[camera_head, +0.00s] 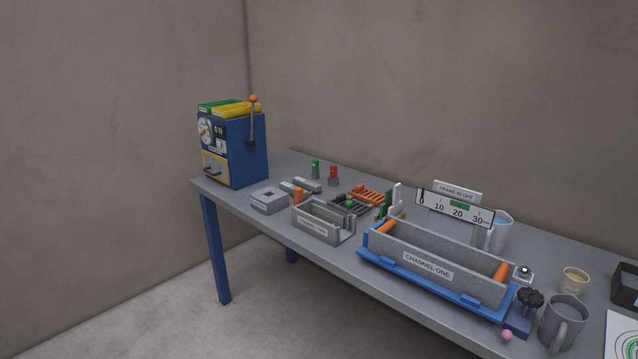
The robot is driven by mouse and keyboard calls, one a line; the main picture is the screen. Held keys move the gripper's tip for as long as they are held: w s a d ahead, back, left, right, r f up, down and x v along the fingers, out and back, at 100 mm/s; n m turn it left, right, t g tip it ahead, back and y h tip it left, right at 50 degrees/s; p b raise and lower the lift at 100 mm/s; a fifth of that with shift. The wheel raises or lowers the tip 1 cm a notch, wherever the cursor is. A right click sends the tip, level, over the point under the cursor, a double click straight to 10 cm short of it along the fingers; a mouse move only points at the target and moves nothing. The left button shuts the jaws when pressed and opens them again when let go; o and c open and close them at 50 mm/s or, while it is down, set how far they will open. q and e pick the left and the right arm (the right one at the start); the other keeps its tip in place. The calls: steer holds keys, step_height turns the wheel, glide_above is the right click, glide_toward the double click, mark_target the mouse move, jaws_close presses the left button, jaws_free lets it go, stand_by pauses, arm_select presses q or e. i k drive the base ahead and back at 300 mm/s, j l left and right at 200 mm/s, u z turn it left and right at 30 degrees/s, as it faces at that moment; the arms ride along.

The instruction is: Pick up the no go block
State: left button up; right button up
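A small block with a red upper part and a grey base (334,176) stands upright near the back edge of the table, right of the blue machine. No label on it is readable; its red colour fits a no go block. A similar block with a green upper part (315,169) stands just left of it, a small gap apart. Neither of my grippers is in view, and nothing is seen touching these blocks.
The grey table (365,290) holds a blue machine (247,155) with an orange-knobbed lever at left. In front of the blocks lie grey bars, an orange rack (370,196) and a small trough (320,228). A long "CHANNEL ONE" trough (430,264) and a grey mug (562,322) stand right.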

mark_target(333, 181)
steer(key=i+j+u, duration=0.1)
steer(key=i+j, duration=0.4)
steer(key=j, duration=0.15)
steer(key=i+j, duration=0.5)
steer(key=j+u, duration=0.05)
steer(key=j, duration=0.1)
